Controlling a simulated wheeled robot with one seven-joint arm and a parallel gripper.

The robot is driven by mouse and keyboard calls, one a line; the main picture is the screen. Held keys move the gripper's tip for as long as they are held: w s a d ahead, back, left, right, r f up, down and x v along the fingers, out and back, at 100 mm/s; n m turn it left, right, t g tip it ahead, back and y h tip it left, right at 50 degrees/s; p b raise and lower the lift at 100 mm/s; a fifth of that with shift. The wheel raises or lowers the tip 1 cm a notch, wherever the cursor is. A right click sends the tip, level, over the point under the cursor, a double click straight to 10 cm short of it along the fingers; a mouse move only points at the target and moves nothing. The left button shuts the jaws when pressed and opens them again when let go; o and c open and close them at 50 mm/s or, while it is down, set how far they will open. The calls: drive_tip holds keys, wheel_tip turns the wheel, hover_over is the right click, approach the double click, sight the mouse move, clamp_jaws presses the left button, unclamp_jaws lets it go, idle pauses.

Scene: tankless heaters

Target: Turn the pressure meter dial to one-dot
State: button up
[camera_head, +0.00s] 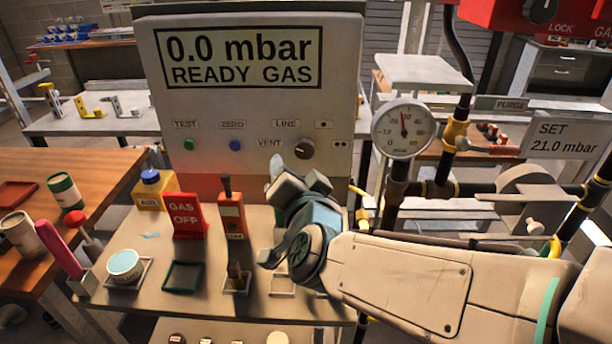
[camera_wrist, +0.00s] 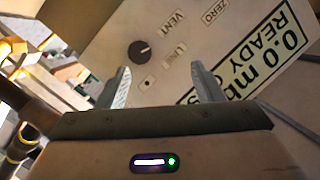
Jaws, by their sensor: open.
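The pressure meter (camera_head: 190,103) is a grey upright panel whose display reads 0.0 mbar, READY GAS. Its dark round dial (camera_head: 304,148) is at the lower right of the panel and also shows in the wrist view (camera_wrist: 139,51). The dial's pale mark appears to point toward VENT. The one-dot label (camera_head: 323,124) is above and right of the dial. The two-dot label (camera_head: 340,144) is to its right. My gripper (camera_head: 298,176) is open and empty, below the dial in the head view. In the wrist view its fingers (camera_wrist: 160,70) are apart, with the dial beyond them, left of centre.
Green (camera_head: 189,144) and blue (camera_head: 235,146) buttons are left of the dial. A round gauge (camera_head: 404,129) on black pipes stands right of the panel. A red GAS OFF sign (camera_head: 187,215) and an orange tool (camera_head: 231,213) stand on the bench left of my gripper.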

wheel_tip(320, 180, down, 3)
drive_tip(key=m+t+h+b, duration=0.2)
drive_tip(key=m+h+p, duration=0.2)
drive_tip(key=p, duration=0.4)
approach(306, 151)
drive_tip(key=w, duration=0.9)
drive_tip(key=shift+d+p, duration=0.15)
drive_tip(key=shift+p, duration=0.2)
drive_tip(key=c, duration=1)
drive_tip(key=shift+f, duration=0.1)
drive_tip(key=shift+f+b, duration=0.1)
drive_tip(key=shift+b, duration=0.35)
